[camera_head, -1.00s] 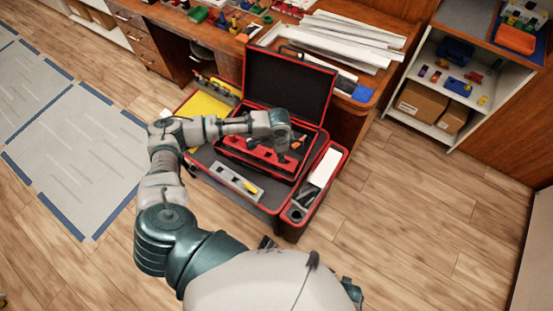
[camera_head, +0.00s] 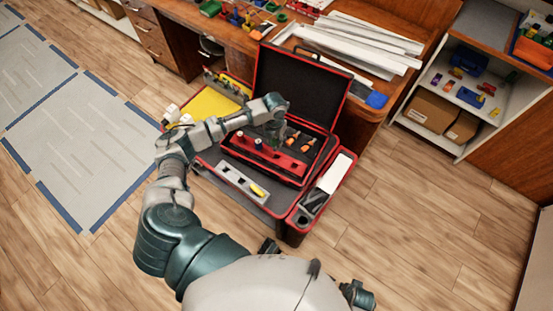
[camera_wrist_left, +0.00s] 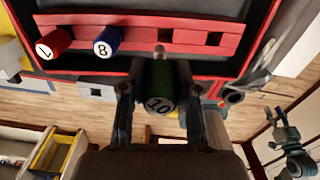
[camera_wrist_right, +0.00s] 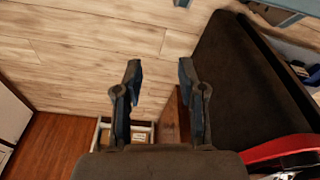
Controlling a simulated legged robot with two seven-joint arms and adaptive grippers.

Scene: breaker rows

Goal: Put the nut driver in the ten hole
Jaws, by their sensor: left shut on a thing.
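The nut driver, with a green handle marked 10 (camera_wrist_left: 160,95), is held by my left gripper (camera_head: 274,135). In the left wrist view the gripper's fingers (camera_wrist_left: 160,110) close on either side of it. The driver's far end is close to the red rack (camera_wrist_left: 140,32); I cannot tell whether it touches. A red driver marked 7 (camera_wrist_left: 52,44) and a blue driver marked 8 (camera_wrist_left: 106,42) stand in the rack. Dark square holes show to their right. In the head view the rack (camera_head: 268,156) lies in the open case. My right gripper (camera_wrist_right: 160,70) is open and empty.
The case's black raised lid (camera_head: 300,85) stands behind the rack. Orange-handled tools (camera_head: 290,141) lie right of my left gripper. A grey holed strip (camera_head: 240,180) with a yellow item lies in front. A white-topped side bin (camera_head: 335,172) is at right.

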